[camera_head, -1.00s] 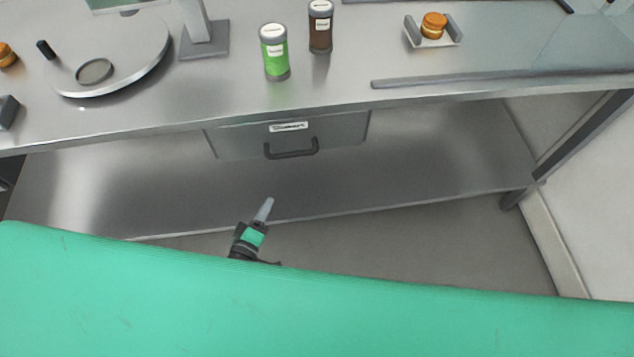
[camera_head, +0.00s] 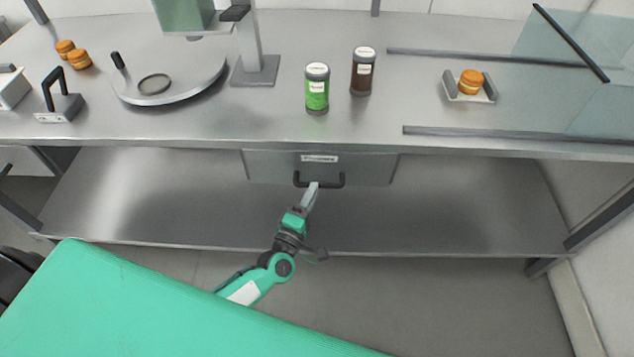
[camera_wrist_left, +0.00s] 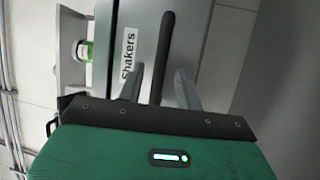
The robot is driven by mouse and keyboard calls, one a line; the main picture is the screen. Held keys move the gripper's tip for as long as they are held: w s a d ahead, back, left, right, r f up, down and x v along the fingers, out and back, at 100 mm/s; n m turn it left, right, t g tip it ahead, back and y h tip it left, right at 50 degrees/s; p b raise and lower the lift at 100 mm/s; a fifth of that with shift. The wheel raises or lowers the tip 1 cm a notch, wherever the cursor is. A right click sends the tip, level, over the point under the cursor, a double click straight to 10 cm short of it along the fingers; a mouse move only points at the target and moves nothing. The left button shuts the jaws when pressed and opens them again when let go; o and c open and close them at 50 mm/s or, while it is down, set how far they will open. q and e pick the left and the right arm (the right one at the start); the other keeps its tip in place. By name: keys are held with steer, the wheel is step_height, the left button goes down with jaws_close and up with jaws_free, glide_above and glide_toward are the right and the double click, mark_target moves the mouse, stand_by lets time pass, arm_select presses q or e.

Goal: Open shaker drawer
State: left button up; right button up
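The grey shaker drawer (camera_head: 270,167) hangs under the counter, with a white label; the wrist view shows the label (camera_wrist_left: 129,52) reading "Shakers". It looks closed. Its dark bar handle (camera_head: 338,181) also shows in the left wrist view (camera_wrist_left: 164,45). My left gripper (camera_head: 313,187) is at the handle, coming from below and in front. In the wrist view its fingers (camera_wrist_left: 161,88) are apart, with the handle's line between them. I cannot tell whether either finger touches the handle. My right gripper is not in view.
A green shaker (camera_head: 317,90) and a brown shaker (camera_head: 362,72) stand on the counter (camera_head: 420,108) above the drawer. A round griddle (camera_head: 195,85) is at left, a bun in a holder (camera_head: 470,82) at right. A lower shelf (camera_head: 180,200) lies below the drawer, bare.

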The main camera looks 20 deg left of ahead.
arm_select(q)
steer(key=shift+x, duration=1.8)
steer(key=shift+c, duration=0.3)
jaws_close()
